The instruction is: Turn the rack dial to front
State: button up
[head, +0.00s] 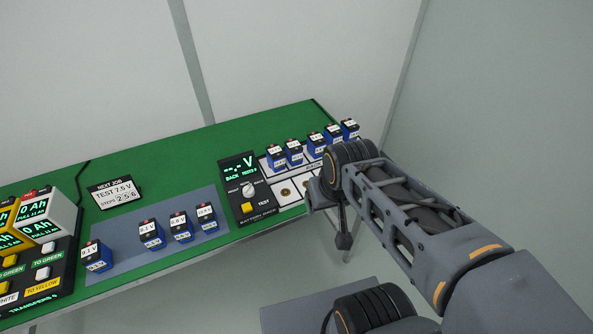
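The battery rack panel (236,208) is a black plate on the green table. Its round white dial (249,189) sits below a display (237,168) that shows dashes, a V and a smaller line starting with "BACK". The dial's pointer is too small to read. A yellow TEST button (247,208) sits below the dial. My gripper (343,240) hangs down to the right of the panel, past the table's front edge, apart from the dial. Only a small dark part of it shows, and whether it is open cannot be told.
Several blue batteries (275,158) stand in the rack's back row; my arm partly covers the rack. More batteries (151,236) stand on a grey mat (125,241). A job sign (116,193) reads "TEST 7.5 V". A button console (40,270) is far left.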

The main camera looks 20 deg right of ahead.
aim_at(248, 191)
jog(key=z, duration=0.05)
jog(key=k, duration=0.45)
jog(key=u, duration=0.85)
jog(key=i, duration=0.65)
jog(key=z, duration=0.45)
